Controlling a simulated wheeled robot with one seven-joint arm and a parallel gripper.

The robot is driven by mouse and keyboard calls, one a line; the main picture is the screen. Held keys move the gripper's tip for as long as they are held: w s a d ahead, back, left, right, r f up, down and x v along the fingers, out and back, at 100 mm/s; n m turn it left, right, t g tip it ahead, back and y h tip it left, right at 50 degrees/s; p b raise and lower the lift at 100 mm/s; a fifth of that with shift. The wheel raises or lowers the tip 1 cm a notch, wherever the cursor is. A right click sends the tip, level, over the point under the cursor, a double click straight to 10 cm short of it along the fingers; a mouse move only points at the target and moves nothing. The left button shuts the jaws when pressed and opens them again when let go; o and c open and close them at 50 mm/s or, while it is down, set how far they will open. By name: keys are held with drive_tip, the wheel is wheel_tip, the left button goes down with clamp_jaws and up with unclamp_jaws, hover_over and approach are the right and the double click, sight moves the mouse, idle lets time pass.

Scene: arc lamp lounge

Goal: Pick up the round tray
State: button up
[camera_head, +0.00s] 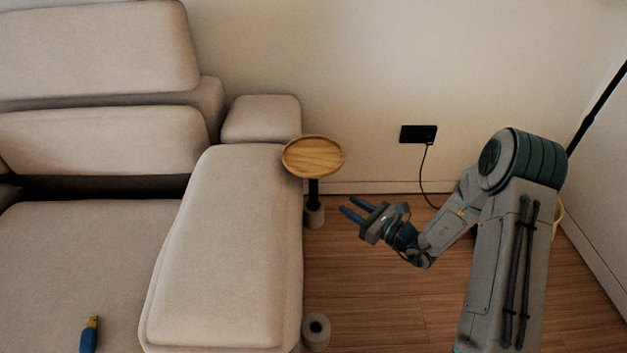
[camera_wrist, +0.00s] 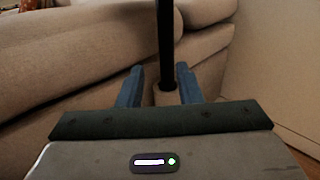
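The round wooden tray (camera_head: 313,156) with a raised rim is at the top of a black post (camera_head: 314,191), just right of the sofa's arm. My gripper (camera_head: 350,208) is lower and to the right of the tray in the head view, apart from it. Its two blue fingers are spread with nothing seen between them. In the wrist view my gripper (camera_wrist: 158,88) is open, and the black post (camera_wrist: 165,45) shows ahead between the fingertips. The tray is not in the wrist view.
The beige sofa (camera_head: 225,250) borders the left side. A grey cylinder (camera_head: 316,331) stands on the wooden floor. A black wall socket (camera_head: 418,134) has a hanging cord. A blue and yellow object (camera_head: 90,335) lies on the sofa. The floor right of the sofa is mostly clear.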

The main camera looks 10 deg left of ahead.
sight(317, 184)
drive_tip(key=shift+m+t, duration=0.3)
drive_tip(key=b+x, duration=0.1)
drive_tip(key=x, duration=0.3)
drive_tip(key=f+b+x, duration=0.1)
drive_tip(key=x, duration=0.4)
drive_tip(key=b+x, duration=0.2)
drive_tip(key=x, duration=0.3)
drive_tip(key=shift+w+d+f, duration=0.15)
drive_tip(key=shift+w+d, duration=0.1)
drive_tip(key=shift+w, duration=0.05)
clamp_jaws()
